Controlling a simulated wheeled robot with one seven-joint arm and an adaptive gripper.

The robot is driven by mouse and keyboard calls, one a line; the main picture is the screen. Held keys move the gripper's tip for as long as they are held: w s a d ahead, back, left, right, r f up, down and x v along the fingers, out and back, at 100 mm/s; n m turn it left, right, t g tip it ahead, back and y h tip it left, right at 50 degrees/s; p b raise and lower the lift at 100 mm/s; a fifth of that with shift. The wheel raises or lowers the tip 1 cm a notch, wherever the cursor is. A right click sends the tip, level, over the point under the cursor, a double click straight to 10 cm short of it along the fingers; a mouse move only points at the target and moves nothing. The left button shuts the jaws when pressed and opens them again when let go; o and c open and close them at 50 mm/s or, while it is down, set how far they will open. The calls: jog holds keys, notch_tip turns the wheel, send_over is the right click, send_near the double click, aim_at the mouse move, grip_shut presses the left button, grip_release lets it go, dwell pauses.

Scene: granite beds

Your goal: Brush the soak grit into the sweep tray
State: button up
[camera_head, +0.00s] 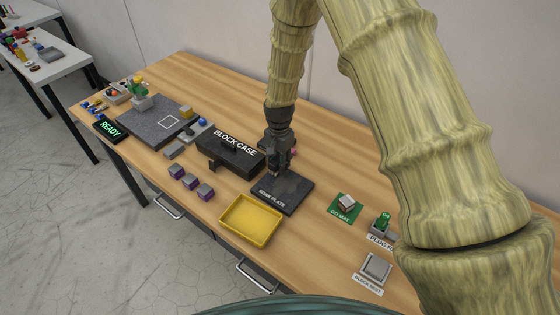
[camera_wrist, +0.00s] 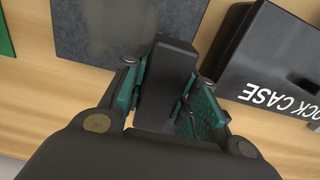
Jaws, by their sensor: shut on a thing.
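The dark soak plate (camera_head: 295,197) lies mid-table, and it also shows in the wrist view (camera_wrist: 75,45). A paler grey patch (camera_wrist: 90,30) on it may be the grit; single grains cannot be told. The yellow sweep tray (camera_head: 228,228) stands in front of the plate, and its floor looks empty. My gripper (camera_head: 283,162) is over the back of the plate. Its teal fingers (camera_wrist: 160,105) are shut on a black block-shaped thing (camera_wrist: 168,65), seemingly the brush. The lower end of the brush is hard to make out, so contact with the plate cannot be told.
The black block case (camera_head: 228,160) stands close left of my gripper, also in the wrist view (camera_wrist: 265,60). Several purple-sided blocks (camera_head: 190,181) lie left of the tray. The green go mat (camera_head: 335,211) with a block and the block nest (camera_head: 375,268) are to the right.

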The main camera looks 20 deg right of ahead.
aim_at(288, 175)
jog(key=shift+f+b, duration=0.3)
jog(key=shift+f, duration=0.3)
jog(key=shift+s+d, duration=0.15)
jog(key=shift+s, duration=0.05)
jog(key=shift+s+d+r+p, duration=0.15)
jog(key=shift+s+d+p, duration=0.25)
jog(key=shift+s+d, duration=0.55)
jog(key=shift+s, duration=0.25)
jog(key=shift+s, duration=0.1)
